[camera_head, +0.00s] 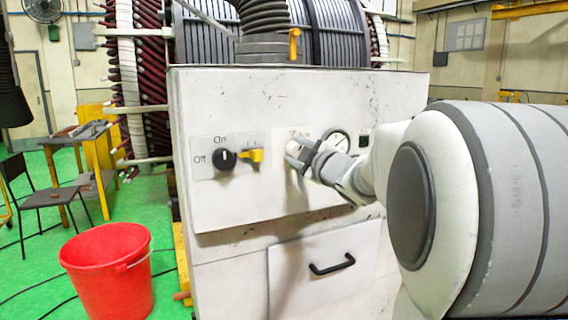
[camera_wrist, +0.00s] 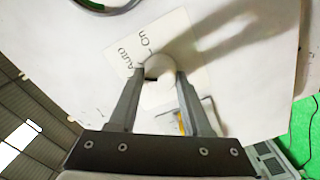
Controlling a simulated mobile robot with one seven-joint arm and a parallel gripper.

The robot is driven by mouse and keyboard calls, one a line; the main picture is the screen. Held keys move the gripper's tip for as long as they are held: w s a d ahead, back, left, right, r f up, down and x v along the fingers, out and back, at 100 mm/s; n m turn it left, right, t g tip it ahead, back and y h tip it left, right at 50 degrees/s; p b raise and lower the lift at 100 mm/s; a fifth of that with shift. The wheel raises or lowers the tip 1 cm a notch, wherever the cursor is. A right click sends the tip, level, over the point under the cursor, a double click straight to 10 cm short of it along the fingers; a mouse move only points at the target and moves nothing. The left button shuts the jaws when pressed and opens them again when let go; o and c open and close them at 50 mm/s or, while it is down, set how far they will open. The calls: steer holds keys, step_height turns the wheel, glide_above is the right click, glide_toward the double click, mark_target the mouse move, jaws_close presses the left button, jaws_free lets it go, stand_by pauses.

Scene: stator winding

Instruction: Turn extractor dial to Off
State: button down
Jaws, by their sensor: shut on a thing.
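A white round dial (camera_wrist: 160,68) sits on a pale plate on the panel, with "Auto" and "On" lettering beside it in the wrist view. My gripper (camera_wrist: 161,74) is shut on this dial, one finger on each side. In the head view my gripper (camera_head: 300,157) reaches the panel from the right and hides most of that dial. A black dial (camera_head: 224,159) with "On" and "Off" lettering is on a separate plate to the left. Its pointer mark is near upright. The pictures do not settle which dial is the extractor's.
A yellow switch (camera_head: 252,155) is just right of the black dial. A round gauge (camera_head: 337,140) is above and right of my gripper. Below are a black handle (camera_head: 332,265) and, to the left on the floor, a red bucket (camera_head: 108,272). A hose (camera_head: 265,18) rises from the cabinet top.

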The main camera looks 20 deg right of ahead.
steer(key=n+b, duration=0.3)
steer(key=n, duration=0.1)
steer(key=shift+f, duration=0.2)
steer(key=shift+n+b, duration=0.6)
steer(key=shift+n, duration=0.6)
steer(key=shift+r, duration=0.1)
steer(key=shift+c, duration=1.7)
jaws_free()
steer(key=shift+s, duration=0.2)
